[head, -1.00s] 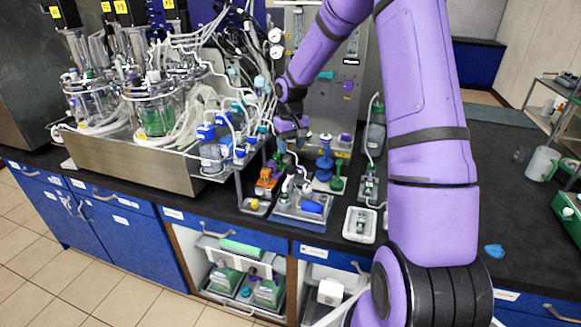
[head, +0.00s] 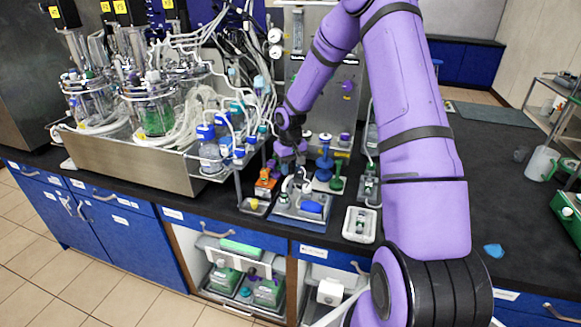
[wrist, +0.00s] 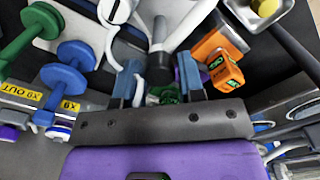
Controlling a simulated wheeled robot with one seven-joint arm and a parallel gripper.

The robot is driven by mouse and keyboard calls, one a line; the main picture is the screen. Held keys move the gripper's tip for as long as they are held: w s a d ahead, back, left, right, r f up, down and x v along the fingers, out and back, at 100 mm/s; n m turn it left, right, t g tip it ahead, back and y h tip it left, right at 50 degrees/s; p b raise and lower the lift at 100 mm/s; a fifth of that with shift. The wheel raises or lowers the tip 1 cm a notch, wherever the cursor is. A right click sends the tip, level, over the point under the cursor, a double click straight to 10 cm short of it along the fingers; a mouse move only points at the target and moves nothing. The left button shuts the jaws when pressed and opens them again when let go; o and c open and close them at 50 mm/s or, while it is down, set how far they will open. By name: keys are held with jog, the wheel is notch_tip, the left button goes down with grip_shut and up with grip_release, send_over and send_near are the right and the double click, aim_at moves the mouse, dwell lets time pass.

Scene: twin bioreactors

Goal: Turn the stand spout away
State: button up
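My gripper (head: 291,163) is low over the tray stand (head: 285,212) on the bench, beside a blue spool-shaped piece. In the wrist view its two blue-grey fingers (wrist: 157,82) are apart. A pale tube with a dark round end (wrist: 160,66), perhaps the stand spout, lies just beyond and between the fingertips; I cannot tell whether they touch it. The tube runs up and to the right in that view. In the head view the spout is too small and too hidden by the gripper to make out.
An orange block (wrist: 222,62) stands close beside the right finger in the wrist view. Blue spools (wrist: 68,52) and a green spool (wrist: 32,28) stand to the left. A steel tray (head: 130,165) with glass vessels and tubing is left of the arm.

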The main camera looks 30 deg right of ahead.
grip_shut()
jog(key=shift+m, duration=0.4)
jog(key=m, duration=0.5)
jog(key=shift+m, duration=0.3)
jog(key=m, duration=0.5)
jog(key=shift+m, duration=0.4)
jog(key=shift+o, duration=2.2)
grip_release()
jog(key=shift+r, duration=0.1)
